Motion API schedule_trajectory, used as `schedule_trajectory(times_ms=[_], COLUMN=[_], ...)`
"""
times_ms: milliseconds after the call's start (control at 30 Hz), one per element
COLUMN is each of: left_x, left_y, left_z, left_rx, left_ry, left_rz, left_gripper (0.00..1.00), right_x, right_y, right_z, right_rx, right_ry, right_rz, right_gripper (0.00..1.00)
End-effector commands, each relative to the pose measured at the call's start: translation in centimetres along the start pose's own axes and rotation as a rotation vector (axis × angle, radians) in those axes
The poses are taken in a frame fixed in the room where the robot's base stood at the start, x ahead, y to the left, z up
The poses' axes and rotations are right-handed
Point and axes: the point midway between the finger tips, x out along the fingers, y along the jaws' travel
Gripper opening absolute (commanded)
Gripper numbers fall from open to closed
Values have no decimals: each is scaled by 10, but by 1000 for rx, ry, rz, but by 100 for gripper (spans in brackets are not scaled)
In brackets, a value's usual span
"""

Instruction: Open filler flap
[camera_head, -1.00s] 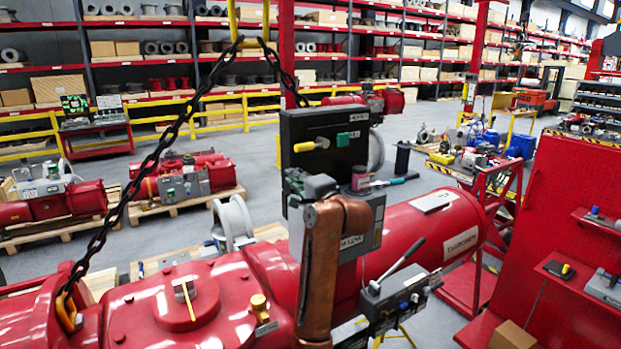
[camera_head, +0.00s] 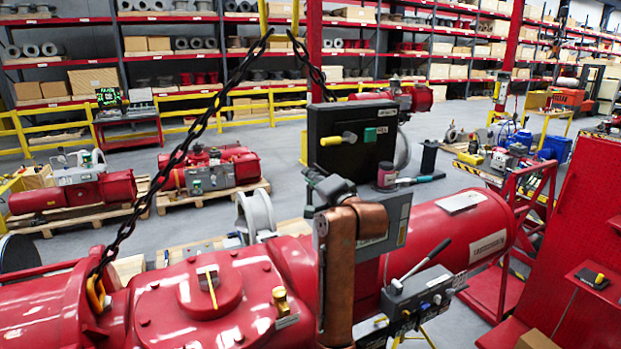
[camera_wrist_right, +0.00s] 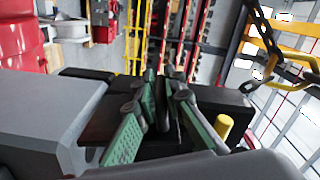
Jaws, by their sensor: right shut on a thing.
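The red valve actuator (camera_head: 225,300) lies across the front of the head view. A yellow peg (camera_wrist_right: 225,126) is just right of the fingers. My left gripper is not in view.
A grey control unit with a lever (camera_head: 408,290) sits on the actuator right of my arm. A chain (camera_head: 190,140) slopes down to the actuator's left end. A red panel stand (camera_head: 585,230) is at the right.

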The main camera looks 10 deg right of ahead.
Motion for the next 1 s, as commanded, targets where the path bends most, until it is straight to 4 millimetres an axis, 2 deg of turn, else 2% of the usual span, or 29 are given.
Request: schedule_trajectory(times_ms=[100,133,367,667,867,1000], left_x=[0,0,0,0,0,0], left_y=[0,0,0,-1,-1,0], left_z=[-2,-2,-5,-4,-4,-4], left_rx=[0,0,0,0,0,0], left_ry=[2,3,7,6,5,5], left_rz=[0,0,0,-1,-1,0], left_gripper=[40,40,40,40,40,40], right_x=[-1,-1,-1,-2,-27,-57], right_y=[-5,-5,-3,-1,-2,-2], right_z=[-2,-2,-1,-1,-1,-1], right_rx=[-3,-3,-1,0,1,0], right_ry=[4,4,3,1,3,3], right_rz=[-9,-9,-6,-2,-5,-6], right_gripper=[0,11,26,26,26,26])
